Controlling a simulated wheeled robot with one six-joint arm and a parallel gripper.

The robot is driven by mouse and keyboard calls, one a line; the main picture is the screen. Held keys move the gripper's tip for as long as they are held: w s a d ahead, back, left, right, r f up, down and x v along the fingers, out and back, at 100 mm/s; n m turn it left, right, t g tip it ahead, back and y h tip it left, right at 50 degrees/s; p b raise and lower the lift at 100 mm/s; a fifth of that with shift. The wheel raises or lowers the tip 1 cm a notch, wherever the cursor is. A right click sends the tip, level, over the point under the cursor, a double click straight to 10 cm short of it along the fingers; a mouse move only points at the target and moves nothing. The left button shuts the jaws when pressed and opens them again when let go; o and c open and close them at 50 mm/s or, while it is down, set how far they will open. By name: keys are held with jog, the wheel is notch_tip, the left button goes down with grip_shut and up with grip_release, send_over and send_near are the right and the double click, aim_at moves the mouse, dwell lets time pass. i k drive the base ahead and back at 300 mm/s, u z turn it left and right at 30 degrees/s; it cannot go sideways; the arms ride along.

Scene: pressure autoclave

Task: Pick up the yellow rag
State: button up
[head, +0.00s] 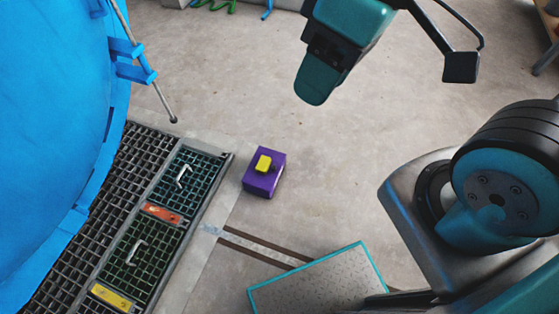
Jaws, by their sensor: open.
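A small yellow block-like thing (263,164) lies on top of a purple box (265,181), which stands on the concrete floor near the middle of the head view. Its shape looks compact, and I cannot tell whether it is folded cloth. My gripper (460,68) is at the top right, high above the floor and well apart from the purple box. A dark finger on thin bars shows beside my teal wrist part; the other finger is not clear. My gripper is open, and I see nothing in it.
A large blue vessel (50,110) fills the left. Floor grating (85,215) beside it holds handled panels, an orange-red strip (162,213) and a yellow strip (111,297). A teal-edged plate (320,285) is at the bottom. Floor right of the purple box is clear.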

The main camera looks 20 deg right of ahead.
aim_at(263, 167)
jog(key=z, duration=0.05)
jog(key=k, duration=0.45)
jog(key=u, duration=0.35)
jog(key=i, duration=1.4)
jog(key=z, duration=0.5)
